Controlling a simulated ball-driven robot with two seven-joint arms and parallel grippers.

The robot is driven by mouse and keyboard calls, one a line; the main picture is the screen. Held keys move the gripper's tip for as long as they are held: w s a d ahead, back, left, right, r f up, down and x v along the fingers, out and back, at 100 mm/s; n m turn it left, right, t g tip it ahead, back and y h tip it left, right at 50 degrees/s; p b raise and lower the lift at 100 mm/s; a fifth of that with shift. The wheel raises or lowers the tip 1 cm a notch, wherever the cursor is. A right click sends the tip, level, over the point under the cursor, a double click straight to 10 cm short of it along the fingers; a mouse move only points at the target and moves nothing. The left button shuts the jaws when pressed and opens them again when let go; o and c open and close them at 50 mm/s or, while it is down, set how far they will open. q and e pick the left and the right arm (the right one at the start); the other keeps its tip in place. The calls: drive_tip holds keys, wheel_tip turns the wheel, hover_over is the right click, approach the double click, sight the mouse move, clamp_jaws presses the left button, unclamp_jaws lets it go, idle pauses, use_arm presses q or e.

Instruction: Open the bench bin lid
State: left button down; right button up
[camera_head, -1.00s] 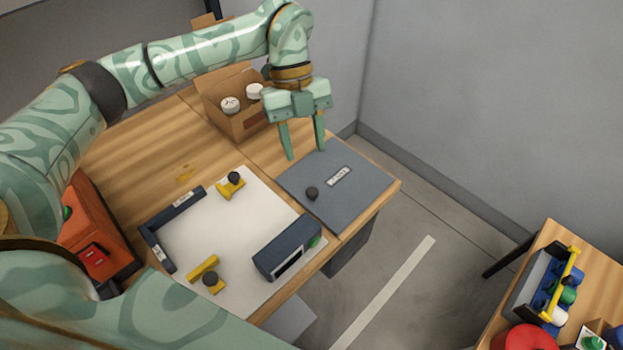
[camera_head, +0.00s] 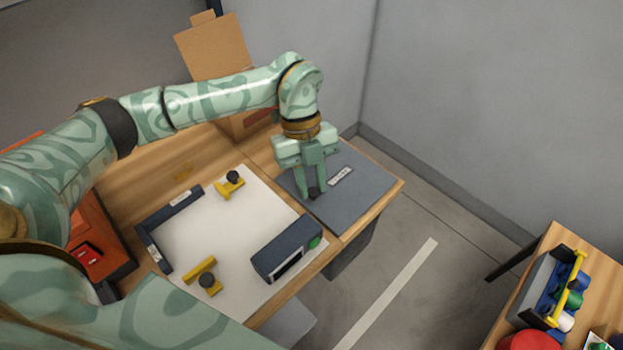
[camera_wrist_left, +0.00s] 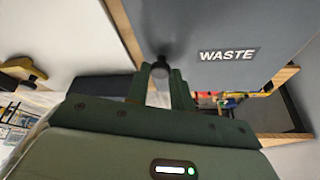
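The bench bin lid (camera_head: 352,195) is a flat grey panel set in the right end of the wooden bench, and it lies closed. It carries a white WASTE label, readable in the left wrist view (camera_wrist_left: 229,54), and a small dark round knob (camera_head: 314,193). My left gripper (camera_head: 311,191) points down at the knob. In the left wrist view the knob (camera_wrist_left: 160,67) sits between the two fingertips, which are close around it; I cannot tell if both touch it. My right gripper is out of view.
A cardboard box (camera_head: 215,48) stands behind my left arm. A white mat (camera_head: 225,240) with yellow clamps and a dark device (camera_head: 287,248) lies left of the lid. An orange case (camera_head: 97,245) is at far left. A second table (camera_head: 530,262) stands lower right.

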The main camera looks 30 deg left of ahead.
sight(331, 179)
use_arm(q)
drive_tip(key=shift+w+d+r+g+p, duration=0.15)
drive_tip(key=shift+r+g+p, duration=0.15)
drive_tip(key=shift+r, duration=0.2)
drive_tip(key=shift+w+a+r+g+p, duration=0.1)
drive_tip(key=shift+w+r+g+p, duration=0.1)
drive_tip(key=shift+r+p, duration=0.25)
drive_tip(key=r, duration=0.1)
drive_tip(key=w+r+g, duration=0.1)
drive_tip(key=w+r+g+y, duration=0.1)
drive_tip(key=shift+d+r+n+p, duration=0.15)
drive_tip(key=shift+d+n+p, duration=0.15)
drive_tip(key=shift+d+p, duration=0.1)
drive_tip(key=w+r+g+b, duration=0.1)
drive_tip(key=b, duration=0.1)
drive_tip(key=w+d+r+g+y+b, duration=0.1)
drive_tip(key=r+g+b, duration=0.1)
drive_tip(key=b, duration=0.1)
drive_tip(key=shift+w+r+n+g, duration=0.1)
drive_tip(key=shift+w+n+g, duration=0.2)
drive_tip(key=shift+w+n, duration=0.1)
